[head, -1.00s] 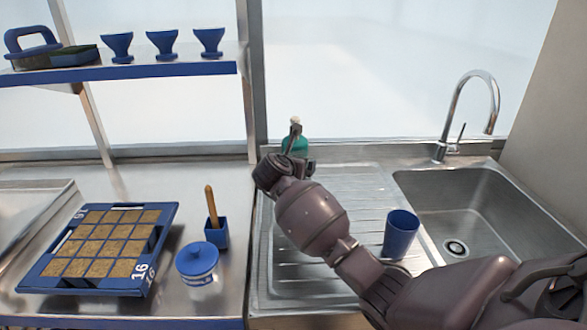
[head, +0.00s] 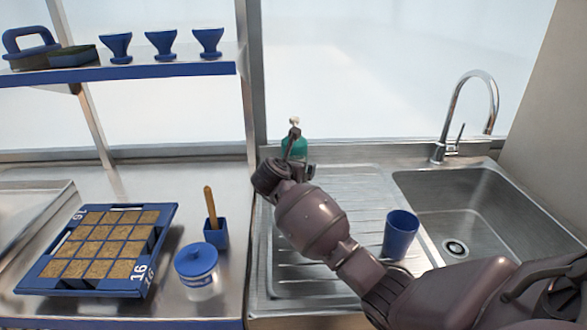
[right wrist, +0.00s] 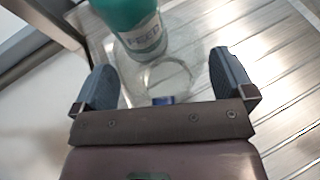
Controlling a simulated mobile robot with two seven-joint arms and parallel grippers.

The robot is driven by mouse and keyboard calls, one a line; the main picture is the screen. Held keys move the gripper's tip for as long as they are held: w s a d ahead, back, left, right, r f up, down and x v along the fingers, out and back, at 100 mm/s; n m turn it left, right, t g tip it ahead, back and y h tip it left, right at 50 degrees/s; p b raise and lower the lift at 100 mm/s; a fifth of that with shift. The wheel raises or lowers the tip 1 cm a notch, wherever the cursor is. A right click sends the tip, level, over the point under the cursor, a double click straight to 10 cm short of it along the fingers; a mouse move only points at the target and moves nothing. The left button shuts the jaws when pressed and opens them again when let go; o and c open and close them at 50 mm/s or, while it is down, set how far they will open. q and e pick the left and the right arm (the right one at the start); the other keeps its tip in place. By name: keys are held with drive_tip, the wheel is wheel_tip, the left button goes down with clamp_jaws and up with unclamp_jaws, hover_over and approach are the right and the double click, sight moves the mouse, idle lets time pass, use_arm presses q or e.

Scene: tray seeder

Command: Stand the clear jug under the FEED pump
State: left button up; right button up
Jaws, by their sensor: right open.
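The FEED pump bottle (head: 295,147) is teal with a pale top and stands at the back of the ribbed drainboard. In the right wrist view, the bottle (right wrist: 137,25) shows its FEED label. The clear jug (right wrist: 168,77) shows there as a transparent round rim close in front of the bottle, with a small blue patch near it. My right gripper (right wrist: 163,84) is open, with one finger on each side of the jug; contact is hard to tell. In the head view my right arm hides the jug. My left gripper is out of view.
A blue cup (head: 401,235) stands on the drainboard (head: 345,185) beside my right forearm. The sink (head: 500,225) and tap (head: 440,150) are to the right. A lidded jar (head: 197,265), a blue holder (head: 215,233) with a wooden-handled tool and a seed tray (head: 165,225) are left.

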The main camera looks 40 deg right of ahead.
drive_tip(key=p+v, duration=0.1)
drive_tip(key=v, duration=1)
drive_tip(key=shift+s+a, duration=0.15)
drive_tip(key=shift+a, duration=0.15)
drive_tip(key=shift+r, duration=0.1)
